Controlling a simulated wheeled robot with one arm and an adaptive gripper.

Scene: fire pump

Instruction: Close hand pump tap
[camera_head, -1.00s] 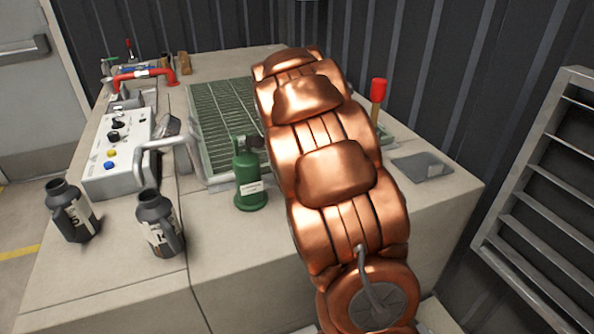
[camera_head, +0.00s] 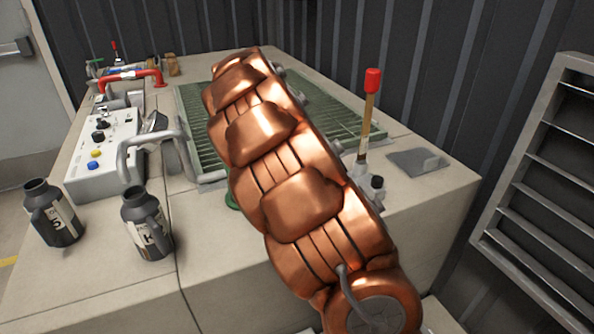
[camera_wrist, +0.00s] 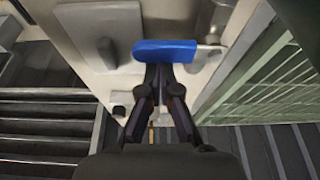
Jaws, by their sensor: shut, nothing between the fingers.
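The hand pump (camera_head: 368,150) stands on the right side of the bench in the head view, its wooden lever upright with a red grip (camera_head: 372,80). A dark knob (camera_head: 376,182) sits at its base. In the wrist view a blue lever handle (camera_wrist: 163,50) lies crosswise on a metal fitting; it looks like a tap handle. My gripper (camera_wrist: 161,72) is shut and empty, its dark fingertips right at the lower edge of the blue handle; contact cannot be told. My gripper and the blue handle are not visible in the head view.
My copper arm covers the bench middle. A green grate (camera_head: 200,125) lies behind it. A control box (camera_head: 103,155), two dark bottles (camera_head: 52,212) (camera_head: 147,222) and a red pipe (camera_head: 135,77) stand left. A louvred panel (camera_head: 545,190) is at right; the bench front is clear.

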